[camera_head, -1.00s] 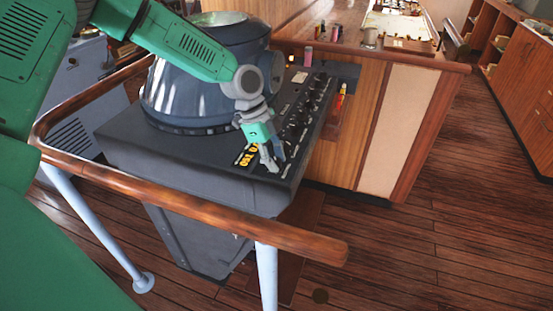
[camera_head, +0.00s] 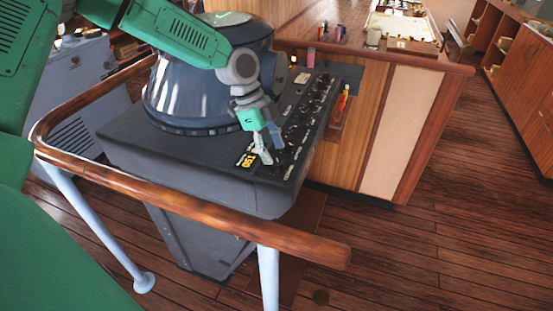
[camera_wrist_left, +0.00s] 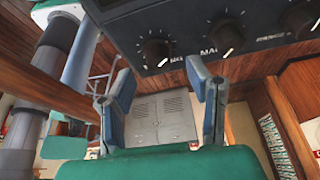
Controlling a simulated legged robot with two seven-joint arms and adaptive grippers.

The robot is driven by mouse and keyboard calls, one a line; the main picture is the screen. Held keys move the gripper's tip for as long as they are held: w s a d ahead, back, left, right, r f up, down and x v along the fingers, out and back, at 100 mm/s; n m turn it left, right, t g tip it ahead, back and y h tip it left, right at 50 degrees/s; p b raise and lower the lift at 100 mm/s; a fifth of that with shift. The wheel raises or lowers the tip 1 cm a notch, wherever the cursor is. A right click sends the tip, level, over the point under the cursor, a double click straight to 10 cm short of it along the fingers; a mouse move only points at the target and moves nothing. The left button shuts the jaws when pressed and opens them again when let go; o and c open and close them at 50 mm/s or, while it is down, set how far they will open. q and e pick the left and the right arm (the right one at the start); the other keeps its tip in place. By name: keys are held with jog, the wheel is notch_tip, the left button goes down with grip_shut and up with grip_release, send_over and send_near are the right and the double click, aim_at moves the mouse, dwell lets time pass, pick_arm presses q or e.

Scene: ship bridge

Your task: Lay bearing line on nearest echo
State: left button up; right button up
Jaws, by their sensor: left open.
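The radar console (camera_head: 180,165) is a dark grey cabinet with a blue-grey viewing hood (camera_head: 190,100) on top. The hood's upper opening shows a sliver of green; the echoes and any bearing line cannot be made out. A row of dark knobs runs along the console's right side, beside a small yellow readout (camera_head: 246,159). My left gripper (camera_head: 270,149) is over the knob panel near its front end. In the left wrist view my left gripper (camera_wrist_left: 160,88) is open and empty, with a black knob (camera_wrist_left: 155,51) just beyond its fingertips. My right gripper is not in view.
A wooden handrail (camera_head: 190,212) on pale blue posts curves around the console's front and left. A wood-panelled counter (camera_head: 400,125) stands behind to the right, with small coloured items on it. The plank floor at the right is clear.

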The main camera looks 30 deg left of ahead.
pick_arm(q)
jog(key=v, duration=0.8)
jog(key=shift+a, duration=0.25)
jog(key=shift+f, duration=0.1)
